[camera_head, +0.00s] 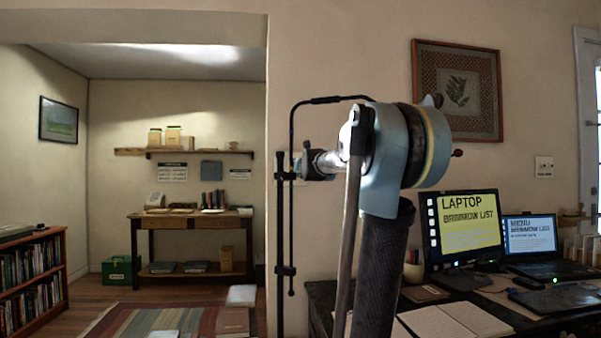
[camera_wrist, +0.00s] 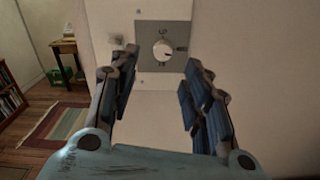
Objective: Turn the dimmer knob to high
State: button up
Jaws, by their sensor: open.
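The dimmer knob (camera_wrist: 162,51) is a round white knob on a grey plate (camera_wrist: 148,36) on the pale wall, in the upper middle of the wrist view. A dark mark at its right side seems to point right. Small dark markings lie above, right of and below it, too small to read. My gripper (camera_wrist: 160,64) is open, with one dark blue-padded finger on each side below the knob. The space between the fingers looks empty, and I cannot tell how far the tips are from the wall. In the head view my arm hides the knob, and the fingers are not clear.
A desk (camera_head: 560,322) with a laptop (camera_head: 530,240) and monitor is at right. An alcove at left holds a wooden table (camera_head: 190,222), bookcase (camera_head: 35,270) and striped rug (camera_head: 150,318).

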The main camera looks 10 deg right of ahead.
jog(key=w, duration=0.7)
jog(key=shift+w, duration=0.25)
jog(key=shift+d, duration=0.1)
grip_shut()
